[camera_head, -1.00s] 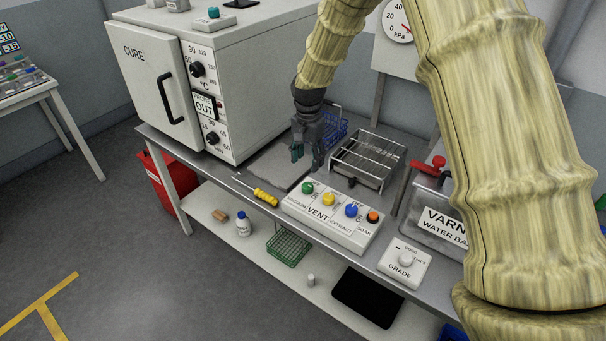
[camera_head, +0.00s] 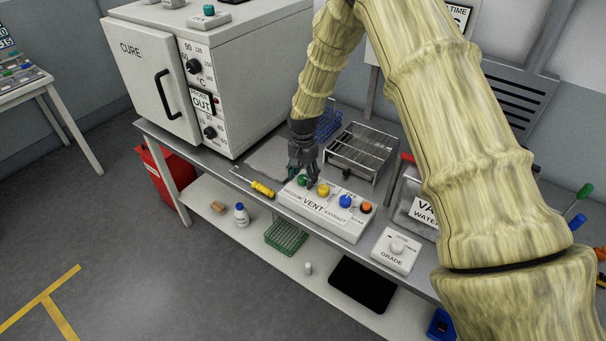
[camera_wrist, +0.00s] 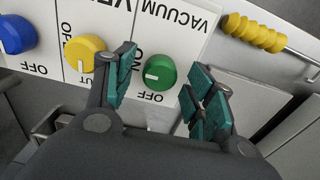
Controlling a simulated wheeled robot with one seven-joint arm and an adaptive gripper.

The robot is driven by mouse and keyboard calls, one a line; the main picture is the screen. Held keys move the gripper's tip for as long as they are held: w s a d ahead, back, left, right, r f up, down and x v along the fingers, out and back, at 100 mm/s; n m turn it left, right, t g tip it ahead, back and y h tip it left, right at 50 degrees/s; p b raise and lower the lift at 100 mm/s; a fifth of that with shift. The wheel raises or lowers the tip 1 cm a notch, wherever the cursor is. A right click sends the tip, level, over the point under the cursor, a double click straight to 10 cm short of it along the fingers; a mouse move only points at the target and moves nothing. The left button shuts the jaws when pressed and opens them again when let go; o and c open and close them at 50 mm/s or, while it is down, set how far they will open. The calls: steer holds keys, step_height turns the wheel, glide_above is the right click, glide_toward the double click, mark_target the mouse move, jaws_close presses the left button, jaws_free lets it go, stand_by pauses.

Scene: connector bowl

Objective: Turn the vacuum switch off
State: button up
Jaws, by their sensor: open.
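The vacuum switch is a green knob (camera_wrist: 159,72) on the white control panel (camera_wrist: 190,30), under the word VACUUM, with ON and OFF marks beside it. In the wrist view its white line lies across the knob, towards its left side; I cannot tell exactly which mark it meets. In the head view the green knob (camera_head: 302,180) is at the panel's left end. My gripper (camera_wrist: 160,90) is open with its teal fingertips on either side of the green knob. In the head view my gripper (camera_head: 303,172) is just above and behind the knob. Contact is not clear.
A yellow knob (camera_wrist: 85,52) sits close beside my left fingers, with a blue knob (camera_wrist: 16,34) beyond. A yellow-handled screwdriver (camera_head: 262,189) lies left of the panel. A wire basket rack (camera_head: 362,150) stands behind, and the cure oven (camera_head: 240,90) stands to the left.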

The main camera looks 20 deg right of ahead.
steer(key=shift+f, duration=0.2)
steer(key=shift+s+r, duration=0.1)
steer(key=c, duration=1)
